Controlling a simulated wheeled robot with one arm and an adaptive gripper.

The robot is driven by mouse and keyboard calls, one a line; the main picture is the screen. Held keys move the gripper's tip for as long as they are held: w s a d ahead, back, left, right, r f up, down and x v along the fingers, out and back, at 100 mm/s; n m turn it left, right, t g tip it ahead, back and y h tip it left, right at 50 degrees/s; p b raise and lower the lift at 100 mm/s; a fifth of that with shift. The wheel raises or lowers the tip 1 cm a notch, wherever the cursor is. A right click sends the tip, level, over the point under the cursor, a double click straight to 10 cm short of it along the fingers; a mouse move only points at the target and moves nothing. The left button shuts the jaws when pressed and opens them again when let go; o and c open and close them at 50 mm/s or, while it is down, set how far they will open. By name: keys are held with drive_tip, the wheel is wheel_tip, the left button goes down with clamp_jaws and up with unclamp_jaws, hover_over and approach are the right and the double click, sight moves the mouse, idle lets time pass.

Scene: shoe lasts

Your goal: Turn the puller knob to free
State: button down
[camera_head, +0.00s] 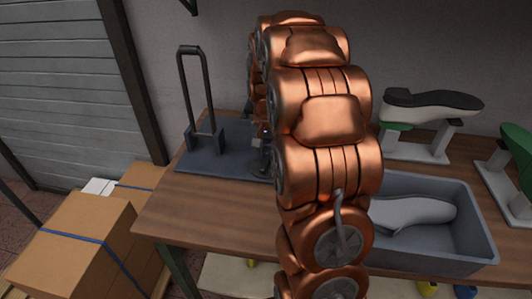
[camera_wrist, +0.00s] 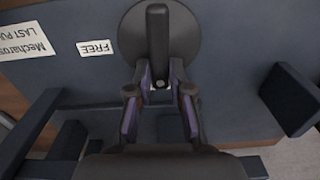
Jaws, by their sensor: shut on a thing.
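The puller knob (camera_wrist: 158,30) is a dark round disc with a raised bar across it, in the wrist view at top centre. The bar runs up and down in that picture. A white FREE label (camera_wrist: 95,48) lies to the left of the disc, and the bar does not point at it. My gripper (camera_wrist: 160,82) has its purple-padded fingers closed on the lower end of the bar. In the head view the blue-grey puller base (camera_head: 225,160) stands on the table with an upright black hoop (camera_head: 194,90). My copper arm hides most of the knob there.
A second label (camera_wrist: 25,42) with partly cut-off text lies further left. On the wooden table (camera_head: 200,205), a grey bin (camera_head: 440,262) holds a grey shoe last (camera_head: 415,211). Cardboard boxes (camera_head: 75,245) stand left.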

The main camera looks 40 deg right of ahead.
drive_tip(key=m+b, duration=0.1)
drive_tip(key=m, duration=0.3)
drive_tip(key=shift+s+d+m+b, duration=0.2)
drive_tip(key=shift+s+m+b, duration=0.1)
drive_tip(key=shift+s+b, duration=0.1)
drive_tip(key=m, duration=0.4)
drive_tip(key=shift+s, duration=0.3)
drive_tip(key=m, duration=0.2)
drive_tip(key=m+p, duration=0.1)
drive_tip(key=m, duration=0.1)
drive_tip(key=shift+s+a+r+m, duration=0.1)
drive_tip(key=shift+s+r+m, duration=0.05)
drive_tip(key=shift+s+m, duration=0.25)
drive_tip(key=shift+s+a+m+p, duration=0.1)
drive_tip(key=shift+m+p, duration=0.3)
drive_tip(key=shift+m, duration=0.6)
drive_tip(key=shift+s+a+m+p, duration=0.1)
drive_tip(key=shift+m+p, duration=0.25)
drive_tip(key=shift+m, duration=0.65)
drive_tip(key=c, duration=1.1)
unclamp_jaws()
drive_tip(key=shift+o, duration=0.2)
